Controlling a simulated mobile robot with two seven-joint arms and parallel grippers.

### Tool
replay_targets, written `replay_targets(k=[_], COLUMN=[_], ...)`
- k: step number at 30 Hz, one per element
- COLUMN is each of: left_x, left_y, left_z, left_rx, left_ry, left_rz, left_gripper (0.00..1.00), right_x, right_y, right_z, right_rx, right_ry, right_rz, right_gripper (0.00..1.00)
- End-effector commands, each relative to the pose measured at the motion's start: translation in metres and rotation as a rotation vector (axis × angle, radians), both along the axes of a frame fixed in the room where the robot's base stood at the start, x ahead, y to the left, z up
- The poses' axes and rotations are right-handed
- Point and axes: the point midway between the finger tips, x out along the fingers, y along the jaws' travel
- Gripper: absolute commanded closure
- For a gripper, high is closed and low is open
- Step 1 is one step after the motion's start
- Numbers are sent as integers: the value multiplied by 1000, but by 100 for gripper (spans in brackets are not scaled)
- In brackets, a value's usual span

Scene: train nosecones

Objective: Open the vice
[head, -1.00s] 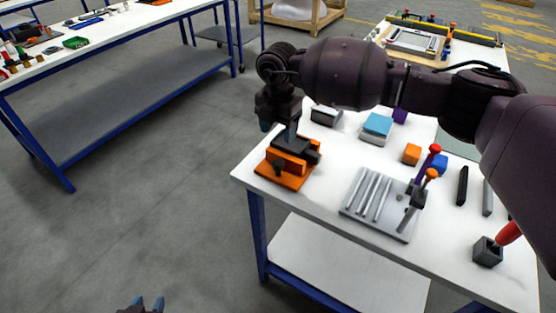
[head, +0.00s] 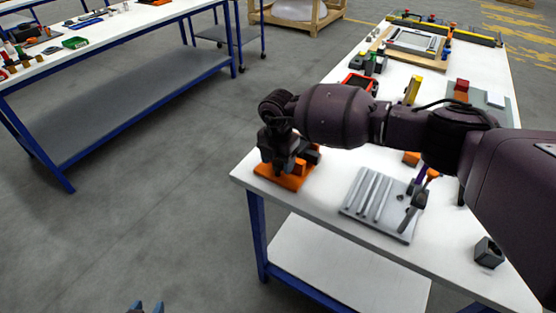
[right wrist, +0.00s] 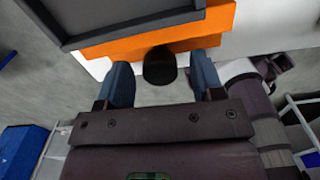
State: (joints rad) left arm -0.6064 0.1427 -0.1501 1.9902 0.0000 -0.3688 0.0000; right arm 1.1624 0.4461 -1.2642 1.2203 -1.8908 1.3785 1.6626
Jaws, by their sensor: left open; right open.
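The orange vice (head: 284,178) sits at the near left corner of the white table in the head view, partly covered by my right gripper and wrist. In the right wrist view the vice shows as an orange body (right wrist: 150,40) with a dark grey block on top. A dark rounded knob (right wrist: 160,66) sticks out from it. My right gripper (right wrist: 163,80) is open, its blue-grey fingers on either side of the knob; I cannot tell whether they touch it. My left gripper (head: 146,307) is open and empty at the bottom edge of the head view, well away from the table.
A grey slotted plate (head: 372,202) with upright tools stands right of the vice. A small grey hollow block (head: 488,252) lies near the table's right front. My right arm spans over the table, hiding part of it. The floor left of the table is clear.

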Motion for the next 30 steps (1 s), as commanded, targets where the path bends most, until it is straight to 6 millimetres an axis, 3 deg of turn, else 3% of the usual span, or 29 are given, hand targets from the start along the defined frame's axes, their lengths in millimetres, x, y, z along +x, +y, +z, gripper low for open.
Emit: replay_targets(k=[5, 15, 20, 30], left_x=[0, 3, 5, 5], left_y=[0, 0, -1, -1], left_z=[0, 2, 3, 2], left_rx=[0, 0, 0, -1], left_ry=[0, -6, -9, -10], left_rz=[0, -2, -2, -3], left_gripper=[57, 57, 57, 57], right_x=[0, 0, 0, 0], right_y=[0, 0, 0, 0], right_z=[0, 0, 0, 0], right_rx=[0, 0, 0, -1], right_ry=[0, 0, 0, 0], right_rz=[0, 0, 31, 293], right_gripper=[39, 88, 88, 88])
